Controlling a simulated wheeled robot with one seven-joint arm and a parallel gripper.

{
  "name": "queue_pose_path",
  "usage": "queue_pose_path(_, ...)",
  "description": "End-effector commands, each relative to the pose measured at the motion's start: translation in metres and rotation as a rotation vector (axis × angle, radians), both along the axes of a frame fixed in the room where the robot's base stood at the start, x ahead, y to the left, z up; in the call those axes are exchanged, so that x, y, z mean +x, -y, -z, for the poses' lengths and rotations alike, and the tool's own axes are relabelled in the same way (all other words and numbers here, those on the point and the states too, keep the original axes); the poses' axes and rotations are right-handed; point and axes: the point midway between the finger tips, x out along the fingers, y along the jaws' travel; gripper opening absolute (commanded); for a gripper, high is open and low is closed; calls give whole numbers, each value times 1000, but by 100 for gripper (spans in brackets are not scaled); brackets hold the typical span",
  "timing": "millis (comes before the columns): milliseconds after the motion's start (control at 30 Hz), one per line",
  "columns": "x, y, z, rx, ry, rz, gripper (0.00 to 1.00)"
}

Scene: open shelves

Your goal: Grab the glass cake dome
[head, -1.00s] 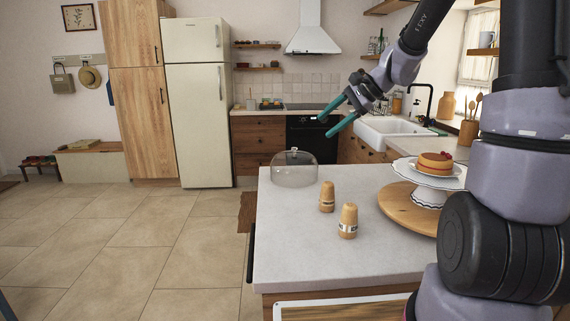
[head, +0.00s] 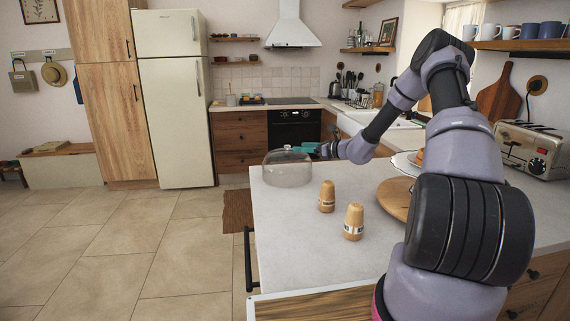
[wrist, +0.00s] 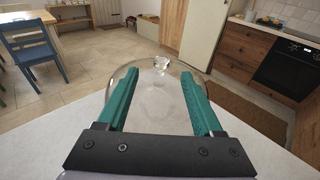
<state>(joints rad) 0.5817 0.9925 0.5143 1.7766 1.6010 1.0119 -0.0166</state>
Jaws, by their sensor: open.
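The clear glass cake dome (head: 287,170) stands on the far left corner of the white counter, with a small knob on top. My gripper (head: 304,148) is at the dome's upper right in the head view, with its teal fingers near the knob. In the wrist view, my gripper (wrist: 161,82) is open, its two teal fingers apart and pointing toward the dome (wrist: 158,105). The dome shows between and beyond the fingers, and its knob lies near the middle between the tips. I cannot tell whether the fingers touch the glass.
Two wooden shakers (head: 327,196) (head: 354,221) stand on the counter (head: 310,250) in front of the dome. A round wooden board (head: 396,198) with a cake stand is to the right, partly behind my arm. Floor lies beyond the counter's left edge.

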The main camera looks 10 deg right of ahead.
Motion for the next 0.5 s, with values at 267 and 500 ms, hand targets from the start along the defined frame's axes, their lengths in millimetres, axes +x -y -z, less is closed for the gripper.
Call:
queue_pose_path(267, 22, -23, 5, -1, 0, -2, 68)
queue_pose_path(500, 46, -42, 13, 0, 0, -2, 68)
